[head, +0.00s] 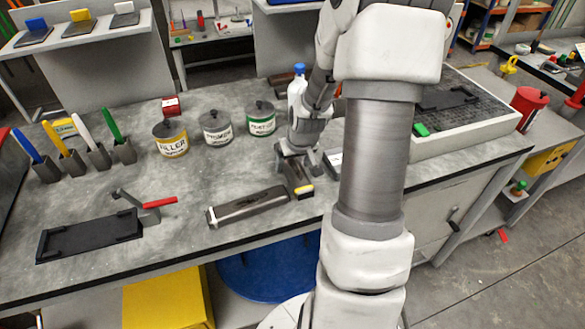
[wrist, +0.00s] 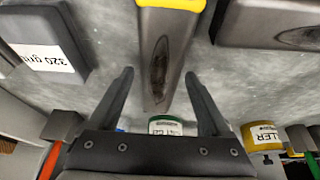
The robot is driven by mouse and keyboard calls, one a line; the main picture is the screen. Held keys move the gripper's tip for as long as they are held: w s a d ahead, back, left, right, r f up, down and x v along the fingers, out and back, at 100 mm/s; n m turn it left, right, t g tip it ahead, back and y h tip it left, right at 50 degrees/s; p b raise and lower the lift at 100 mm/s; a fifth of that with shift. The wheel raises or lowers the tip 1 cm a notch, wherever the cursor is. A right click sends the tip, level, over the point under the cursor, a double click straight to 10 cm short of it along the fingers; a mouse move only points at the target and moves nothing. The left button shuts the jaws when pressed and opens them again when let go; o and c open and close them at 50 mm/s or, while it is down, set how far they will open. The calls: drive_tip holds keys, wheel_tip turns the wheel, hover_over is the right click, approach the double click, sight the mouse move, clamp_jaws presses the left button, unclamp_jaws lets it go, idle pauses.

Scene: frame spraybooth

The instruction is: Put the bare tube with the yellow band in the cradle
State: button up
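A dark grey tube with a yellow band (head: 297,172) lies on the bench under my gripper (head: 296,150). In the wrist view the tube (wrist: 165,60) shows a dark worn patch, with its yellow band at the top edge. My gripper (wrist: 160,75) is open; its fingers are either side of the tube's near part, apart from it. A black cradle-like tray (head: 90,238) with raised ends lies front left. A similar black holder (head: 447,98) sits on the right-hand grate.
Filler (head: 171,140), primer (head: 216,129) and green-labelled (head: 262,120) cans stand behind. A "320 grit" block (wrist: 45,42) is beside the tube. A red-handled tool (head: 145,203) lies behind the front-left tray. A bottle (head: 297,88) stands behind my gripper. Bench between cans and tray is clear.

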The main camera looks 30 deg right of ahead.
drive_tip(key=c, duration=1.2)
clamp_jaws()
drive_tip(key=shift+r, duration=0.15)
